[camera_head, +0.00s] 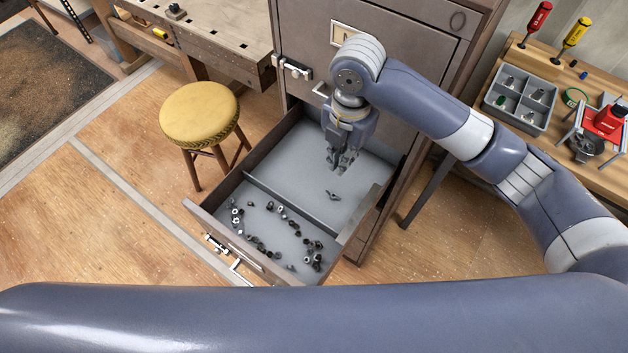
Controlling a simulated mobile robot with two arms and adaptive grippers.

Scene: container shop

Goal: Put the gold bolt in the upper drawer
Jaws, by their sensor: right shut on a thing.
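An open drawer (216,197) sticks out from the grey-brown cabinet, below a closed front with a label. A low divider splits it into a back and a front compartment. My right gripper (342,168) points down over the back compartment, inside the drawer's outline. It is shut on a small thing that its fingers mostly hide. I cannot make out a gold bolt. A small dark mark or piece (333,195) shows on the floor of the back compartment, just below the fingertips; I cannot tell what it is. My left gripper is out of view.
Several small dark and silver fasteners (284,217) lie scattered in the front compartment. A yellow stool (200,113) stands left of the drawer. At right, a wooden bench holds a grey divided tray (522,97), screwdrivers and a red tool (604,122). The back compartment is mostly clear.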

